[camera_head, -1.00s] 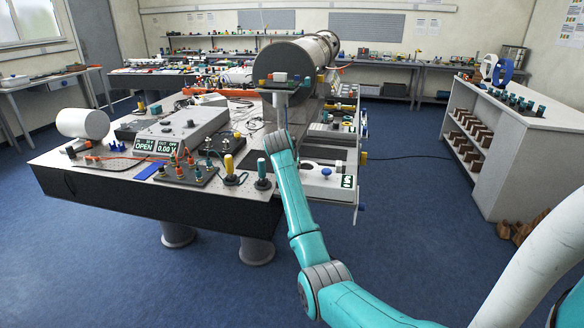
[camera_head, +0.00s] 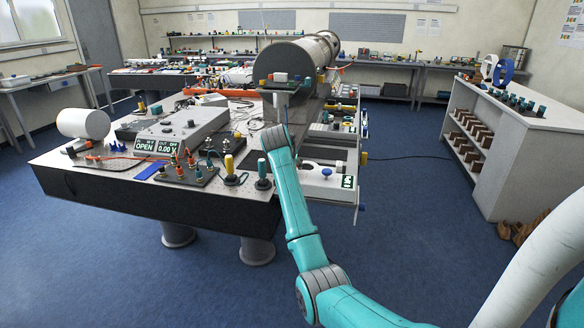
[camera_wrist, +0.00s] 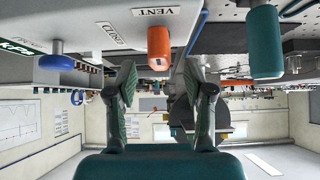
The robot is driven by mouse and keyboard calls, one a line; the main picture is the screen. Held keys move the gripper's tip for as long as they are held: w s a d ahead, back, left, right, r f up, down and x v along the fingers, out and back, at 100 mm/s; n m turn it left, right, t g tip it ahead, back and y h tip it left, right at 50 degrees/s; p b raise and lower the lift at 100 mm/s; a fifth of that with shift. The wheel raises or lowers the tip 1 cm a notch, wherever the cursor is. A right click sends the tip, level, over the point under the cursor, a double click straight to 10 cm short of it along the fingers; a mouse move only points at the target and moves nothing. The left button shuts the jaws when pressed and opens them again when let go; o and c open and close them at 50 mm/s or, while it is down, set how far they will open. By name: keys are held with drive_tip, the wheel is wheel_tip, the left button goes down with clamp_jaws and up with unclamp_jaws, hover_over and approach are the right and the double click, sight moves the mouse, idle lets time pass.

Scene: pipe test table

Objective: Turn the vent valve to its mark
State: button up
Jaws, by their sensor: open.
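The vent valve shows in the wrist view as an orange knob (camera_wrist: 158,46) beside the printed word VENT, with a small CLOSED label (camera_wrist: 109,35) to its left. My gripper (camera_wrist: 158,68) is open and empty, with one finger to each side of the knob in the picture. The knob's end lies between the fingertips in the picture; I see no contact and cannot tell the depth gap. In the head view my arm hides the vent knob and my gripper. The white panel box (camera_head: 322,190) there stands at the table's near right corner.
A blue knob (camera_wrist: 57,62) and a kPa display (camera_wrist: 18,47) sit left of the valve in the wrist view. In the head view a large metal chamber (camera_head: 290,62) stands behind my wrist.

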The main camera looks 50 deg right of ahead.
drive_tip(key=v, duration=0.8)
drive_tip(key=shift+a+r, duration=0.25)
